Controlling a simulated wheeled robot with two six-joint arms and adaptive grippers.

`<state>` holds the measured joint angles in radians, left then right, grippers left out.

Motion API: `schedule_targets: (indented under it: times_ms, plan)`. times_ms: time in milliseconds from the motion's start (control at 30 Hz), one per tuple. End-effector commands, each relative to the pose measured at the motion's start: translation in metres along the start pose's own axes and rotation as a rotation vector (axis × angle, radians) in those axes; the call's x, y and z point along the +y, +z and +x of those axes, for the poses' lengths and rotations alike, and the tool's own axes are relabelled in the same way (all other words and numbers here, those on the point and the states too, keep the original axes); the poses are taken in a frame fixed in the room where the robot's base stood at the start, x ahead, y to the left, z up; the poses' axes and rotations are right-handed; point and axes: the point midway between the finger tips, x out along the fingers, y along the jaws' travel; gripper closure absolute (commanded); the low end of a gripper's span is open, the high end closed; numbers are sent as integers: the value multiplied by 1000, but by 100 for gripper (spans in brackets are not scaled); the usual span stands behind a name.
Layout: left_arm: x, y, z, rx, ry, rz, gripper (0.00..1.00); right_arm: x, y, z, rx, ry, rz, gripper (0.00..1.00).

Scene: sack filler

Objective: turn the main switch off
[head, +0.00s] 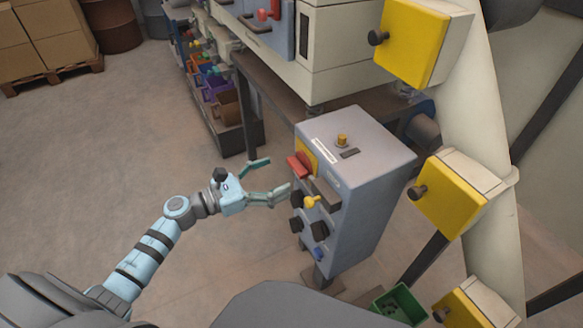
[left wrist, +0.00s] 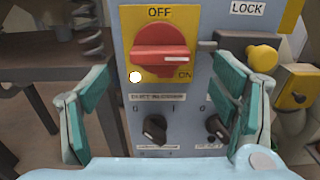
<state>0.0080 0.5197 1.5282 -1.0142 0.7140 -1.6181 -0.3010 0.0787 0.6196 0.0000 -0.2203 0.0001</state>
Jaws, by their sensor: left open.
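The main switch is a red rotary handle (left wrist: 162,48) on a yellow plate (left wrist: 130,20) marked OFF at the top and ON at lower right. The handle lies level, its white mark at the right end, above the ON label. It also shows in the head view (head: 299,167) on the front of a grey-blue control box (head: 362,205). My left gripper (head: 278,175) is open and empty in front of the box. In the left wrist view its fingers (left wrist: 160,85) stand left and right of the handle, apart from it. My right gripper is not in view.
A yellow knob (left wrist: 262,58) under a LOCK label sits right of the switch. Black knobs (left wrist: 155,128) are below it. A yellow button (head: 342,140) tops the box. A green bin (head: 400,304) and yellow boxes (head: 452,192) are at right.

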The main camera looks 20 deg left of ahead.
Motion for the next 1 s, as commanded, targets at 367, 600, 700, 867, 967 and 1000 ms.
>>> schedule_targets:
  times_ms: [367, 600, 700, 867, 967, 1000]
  plan:
    - [0, 0, 52, 2, 0, -1, 20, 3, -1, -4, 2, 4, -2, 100]
    - [0, -1, 52, 2, 0, -1, 26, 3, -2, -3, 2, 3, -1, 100]
    - [0, -1, 52, 2, 0, -1, 42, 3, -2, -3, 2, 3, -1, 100]
    - [0, -1, 52, 2, 0, -1, 68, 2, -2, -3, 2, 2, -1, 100]
    - [0, -1, 52, 2, 0, -2, 68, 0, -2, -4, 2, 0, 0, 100]
    - [0, -1, 52, 2, 0, -4, 68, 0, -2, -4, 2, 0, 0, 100]
